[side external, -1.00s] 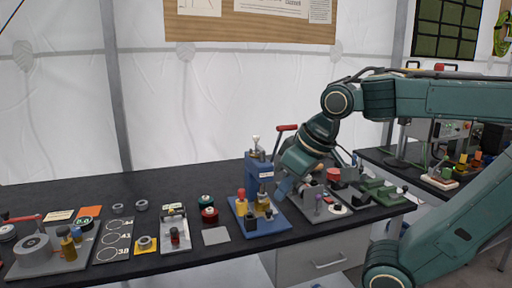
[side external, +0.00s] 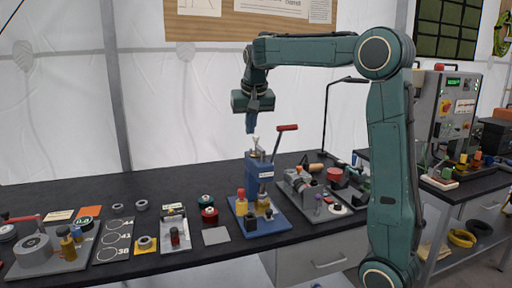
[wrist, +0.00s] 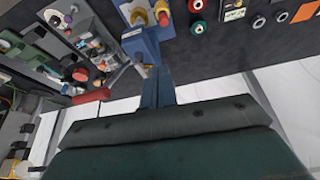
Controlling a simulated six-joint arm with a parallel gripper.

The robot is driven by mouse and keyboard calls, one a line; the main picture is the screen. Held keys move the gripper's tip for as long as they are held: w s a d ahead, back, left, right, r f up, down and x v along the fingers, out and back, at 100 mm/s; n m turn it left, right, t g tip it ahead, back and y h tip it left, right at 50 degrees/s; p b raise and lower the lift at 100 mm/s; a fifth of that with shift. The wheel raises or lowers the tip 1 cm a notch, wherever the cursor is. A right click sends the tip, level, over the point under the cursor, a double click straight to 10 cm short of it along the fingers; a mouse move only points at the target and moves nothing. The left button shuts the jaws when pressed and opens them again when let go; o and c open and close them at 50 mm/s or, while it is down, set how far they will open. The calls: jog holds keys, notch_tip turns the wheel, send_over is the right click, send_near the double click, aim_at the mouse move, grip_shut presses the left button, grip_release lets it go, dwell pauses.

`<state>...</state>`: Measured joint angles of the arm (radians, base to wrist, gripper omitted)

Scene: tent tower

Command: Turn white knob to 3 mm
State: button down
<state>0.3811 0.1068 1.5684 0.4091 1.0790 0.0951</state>
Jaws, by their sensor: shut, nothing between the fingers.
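My gripper (side external: 251,130) points down in the air just above the top of the blue press (side external: 259,175). Its blue fingers are together with nothing between them; they also show in the wrist view (wrist: 157,73). A small pale, silvery knob (side external: 256,141) sits on top of the press, just below the fingertips; I cannot tell whether they touch. A white round dial with a dark centre (side external: 338,210) lies on the grey fixture to the right, also seen in the wrist view (wrist: 54,17). I cannot tell which of these is the white knob, and no millimetre scale is readable.
A red-handled lever (side external: 287,128) rises right of the press. A red-capped post (side external: 241,194) stands on the blue base. Red and green spools (side external: 209,214), a grey plate (side external: 216,236) and a ring-marked board (side external: 114,240) lie left. A lamp (side external: 346,80) stands behind.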

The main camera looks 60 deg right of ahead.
jog(key=w+d+f+m, duration=0.1)
jog(key=w+d+m, duration=0.1)
jog(key=d, duration=0.4)
jog(key=shift+w+f+g, duration=0.2)
jog(key=shift+w+g, duration=0.05)
jog(key=shift+g, duration=0.05)
jog(key=x, duration=1)
jog(key=shift+f, duration=0.15)
jog(key=shift+w+d, duration=0.25)
jog(key=shift+d, duration=0.25)
jog(key=shift+w+d+r, duration=0.1)
jog(key=shift+w+d, duration=0.25)
jog(key=shift+d, duration=0.3)
jog(key=shift+w+d+r, duration=0.1)
jog(key=shift+w+d, duration=0.25)
jog(key=shift+d, duration=0.25)
